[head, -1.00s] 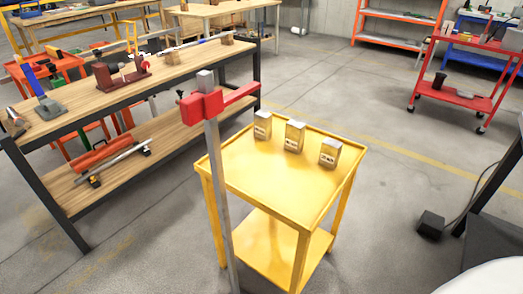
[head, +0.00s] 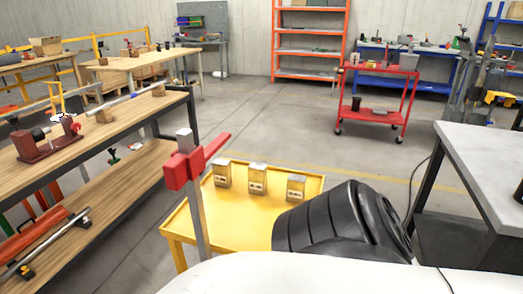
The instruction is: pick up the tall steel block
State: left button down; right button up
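Three steel blocks stand upright in a row along the far part of the yellow cart's top: a left block (head: 222,174), a middle block (head: 258,179) and a right block (head: 296,187). Each has a dark marking on its front face, too small to read. They look close in height, so I cannot tell for sure which is the tall one. The yellow cart (head: 203,222) is partly hidden at its front right by a black ribbed arm part of mine. Neither gripper is in view.
A steel bar with a red clamp head (head: 180,170) rises at the cart's front left. A wooden workbench (head: 120,129) stands left, a white-topped table (head: 485,165) right. A red cart (head: 380,70) stands farther back. The floor between is clear.

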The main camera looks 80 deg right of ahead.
aim_at(296, 184)
jog(key=i, duration=1.05)
jog(key=z, duration=2.45)
